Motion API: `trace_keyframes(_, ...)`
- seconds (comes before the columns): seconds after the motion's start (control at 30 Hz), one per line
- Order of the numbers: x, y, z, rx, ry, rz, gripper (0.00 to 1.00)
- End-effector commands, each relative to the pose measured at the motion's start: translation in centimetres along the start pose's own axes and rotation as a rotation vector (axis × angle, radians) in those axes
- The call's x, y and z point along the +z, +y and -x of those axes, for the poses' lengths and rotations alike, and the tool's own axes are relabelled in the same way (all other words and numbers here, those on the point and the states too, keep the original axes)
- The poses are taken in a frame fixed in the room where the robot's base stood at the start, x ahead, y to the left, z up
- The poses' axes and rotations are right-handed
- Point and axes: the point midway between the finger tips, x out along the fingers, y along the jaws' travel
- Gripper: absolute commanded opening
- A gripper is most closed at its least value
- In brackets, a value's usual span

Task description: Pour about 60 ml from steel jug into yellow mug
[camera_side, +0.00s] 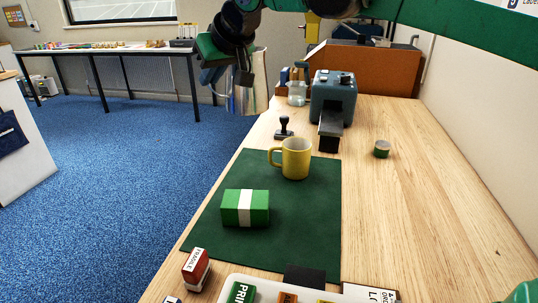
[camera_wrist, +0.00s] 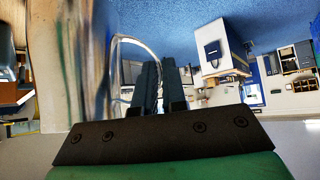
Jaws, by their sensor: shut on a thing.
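The steel jug (camera_side: 251,92) is shiny and mirrors the room. It hangs in the air beyond the mat's far left, roughly upright, above floor level and clear of the table. My gripper (camera_side: 213,80) is shut on the jug at its left side. In the wrist view the jug (camera_wrist: 72,60) fills the left, with its curved handle (camera_wrist: 139,41) running to my gripper's dark fingers (camera_wrist: 160,80). The yellow mug (camera_side: 297,159) stands upright on the dark green mat (camera_side: 300,235), its handle to the left, apart from the jug. The contents of jug and mug are hidden.
A green box with a white band (camera_side: 245,208) lies on the mat before the mug. A black stamp (camera_side: 284,129), a grey-blue machine (camera_side: 334,92) and a glass jar (camera_side: 296,94) stand behind. A tape roll (camera_side: 382,149) is at right.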

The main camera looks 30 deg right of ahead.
Motion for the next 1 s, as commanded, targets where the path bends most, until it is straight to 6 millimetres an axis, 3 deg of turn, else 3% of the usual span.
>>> trace_keyframes(0.6,9.0,0.2,-8.8,0.001,0.001,0.001,0.0)
trace_keyframes(1.0,10.3,0.2,-10.1,0.001,0.001,0.001,0.0)
